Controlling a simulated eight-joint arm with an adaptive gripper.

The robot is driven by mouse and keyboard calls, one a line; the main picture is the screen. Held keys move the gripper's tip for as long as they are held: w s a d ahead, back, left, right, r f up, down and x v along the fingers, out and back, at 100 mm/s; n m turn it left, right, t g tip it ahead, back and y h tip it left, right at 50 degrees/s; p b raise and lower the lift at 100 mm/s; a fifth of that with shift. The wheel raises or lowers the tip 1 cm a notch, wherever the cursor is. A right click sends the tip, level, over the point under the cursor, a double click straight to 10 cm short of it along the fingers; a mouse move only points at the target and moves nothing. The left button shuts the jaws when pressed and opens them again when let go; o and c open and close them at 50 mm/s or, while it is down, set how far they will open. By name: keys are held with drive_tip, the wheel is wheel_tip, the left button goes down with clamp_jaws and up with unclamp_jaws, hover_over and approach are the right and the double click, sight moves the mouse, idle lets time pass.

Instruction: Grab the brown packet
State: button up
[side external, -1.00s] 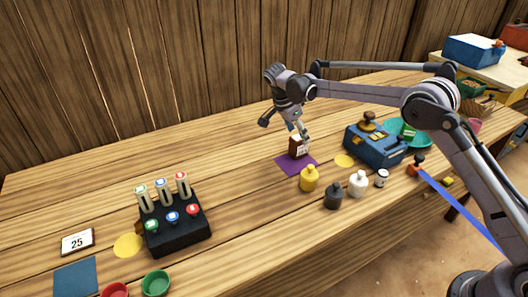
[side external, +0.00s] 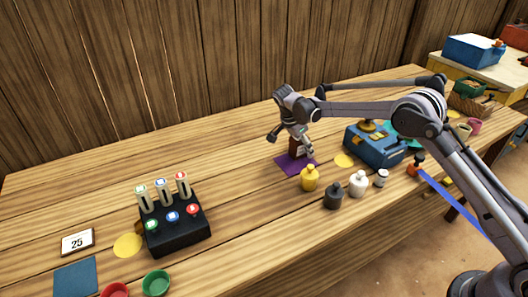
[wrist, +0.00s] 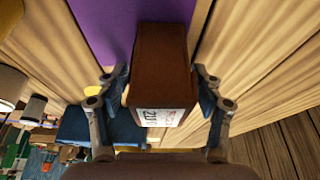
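The brown packet (side external: 295,147) stands upright on a purple mat (side external: 288,166) near the middle of the bench. It has a white printed label, seen in the wrist view, where the packet (wrist: 160,65) fills the centre. My gripper (side external: 291,143) is down at the packet, with its fingers spread and one on each side. In the wrist view my gripper (wrist: 162,88) straddles the packet, with a narrow gap seeming to show at each finger. The fingers partly hide the packet in the side view.
A blue device (side external: 372,150) stands right of the mat. A yellow bottle (side external: 310,179), a dark bottle (side external: 334,197) and a white bottle (side external: 358,185) stand in front. A black lever box (side external: 176,232) is at left. The bench between the box and the mat is clear.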

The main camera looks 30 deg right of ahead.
drive_tip(key=c, duration=1.2)
drive_tip(key=shift+r, duration=0.15)
